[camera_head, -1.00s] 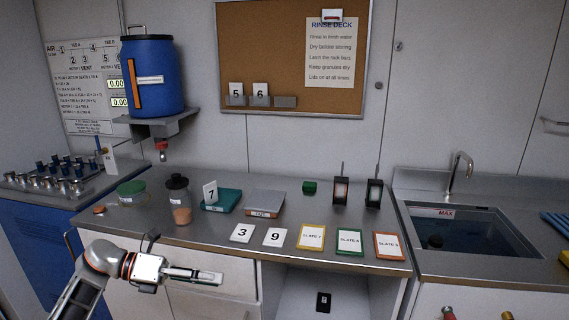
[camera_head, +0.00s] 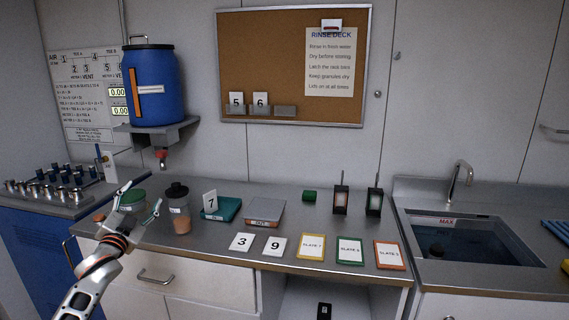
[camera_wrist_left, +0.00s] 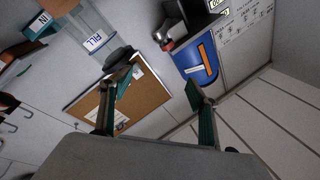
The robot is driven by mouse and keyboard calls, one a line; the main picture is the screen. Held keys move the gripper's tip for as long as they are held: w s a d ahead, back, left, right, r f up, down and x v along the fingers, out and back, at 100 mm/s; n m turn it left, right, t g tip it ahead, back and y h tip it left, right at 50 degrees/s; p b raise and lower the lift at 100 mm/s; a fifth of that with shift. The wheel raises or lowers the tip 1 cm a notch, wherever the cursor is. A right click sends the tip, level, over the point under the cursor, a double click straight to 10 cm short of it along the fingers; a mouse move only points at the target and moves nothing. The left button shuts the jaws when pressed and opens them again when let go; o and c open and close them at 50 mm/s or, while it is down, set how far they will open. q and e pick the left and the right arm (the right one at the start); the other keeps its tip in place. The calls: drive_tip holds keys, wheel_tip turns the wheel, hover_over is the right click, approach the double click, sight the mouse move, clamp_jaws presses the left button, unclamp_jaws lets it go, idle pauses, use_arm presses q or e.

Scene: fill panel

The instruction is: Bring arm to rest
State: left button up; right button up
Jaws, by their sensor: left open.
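My left arm comes in from the bottom left. My right gripper is not in view.
A dark-lidded jar (camera_head: 180,208) with orange contents stands just right of the left gripper. The blue barrel (camera_head: 155,85) sits on a wall shelf above. Number cards, slates and two small dark devices are on the counter (camera_head: 225,190). A sink (camera_head: 470,250) is at the right.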

use_arm(q)
wheel_tip(320, 180, down, 7)
drive_tip(key=a+n+g+y, duration=0.1)
drive_tip(key=a+n+g, duration=0.1)
drive_tip(key=n+g, duration=0.15)
drive_tip(key=s+d+f+g+h, duration=0.1)
drive_tip(key=s+d+f, duration=0.55)
drive_tip(key=f, duration=0.35)
drive_tip(key=s+d+f+g+h, duration=0.1)
drive_tip(key=s+d+f, duration=0.4)
drive_tip(key=s+f, duration=0.4)
drive_tip(key=s+d+f+g, duration=0.1)
drive_tip(key=s+d+f, duration=0.3)
drive_tip(key=s, duration=0.6)
drive_tip(key=s+d+f+g+h, duration=0.1)
drive_tip(key=s+d+f, duration=0.3)
drive_tip(key=s, duration=0.7)
drive_tip(key=s+d+f+g+h, duration=0.1)
drive_tip(key=s+d+f+g, duration=0.1)
drive_tip(key=s+d+f, duration=0.2)
drive_tip(key=s+f, duration=0.3)
drive_tip(key=s, duration=0.4)
drive_tip(key=shift+d+f, duration=0.15)
drive_tip(key=shift+d, duration=0.2)
drive_tip(key=shift+w+g, duration=0.1)
drive_tip(key=shift+g, duration=0.15)
